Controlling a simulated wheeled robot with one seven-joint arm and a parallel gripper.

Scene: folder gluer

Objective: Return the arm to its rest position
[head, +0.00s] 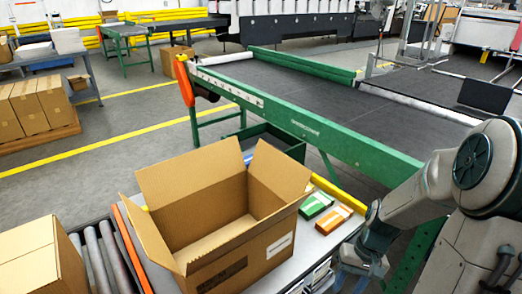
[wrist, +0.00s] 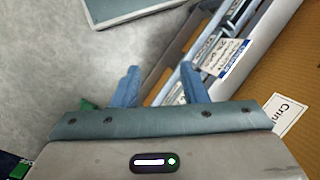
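My gripper (head: 360,262) hangs low at the lower right in the head view, beside the right edge of the grey table (head: 343,236). In the wrist view its two blue fingers (wrist: 160,78) stand apart with nothing visible between them. My arm comes in from the right edge and is bent, with the gripper lower than the elbow. An open, seemingly empty cardboard box (head: 270,252) stands on the table to the gripper's left. Part of a brown carton with a white label (wrist: 287,112) shows at the right of the wrist view.
A green carton (head: 315,204) and an orange carton (head: 334,219) lie on the table near my arm. A long green-framed conveyor (head: 330,142) runs behind it. Rollers (head: 100,255) and another box (head: 40,258) are at left. Packed items (wrist: 225,50) show beside the fingers.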

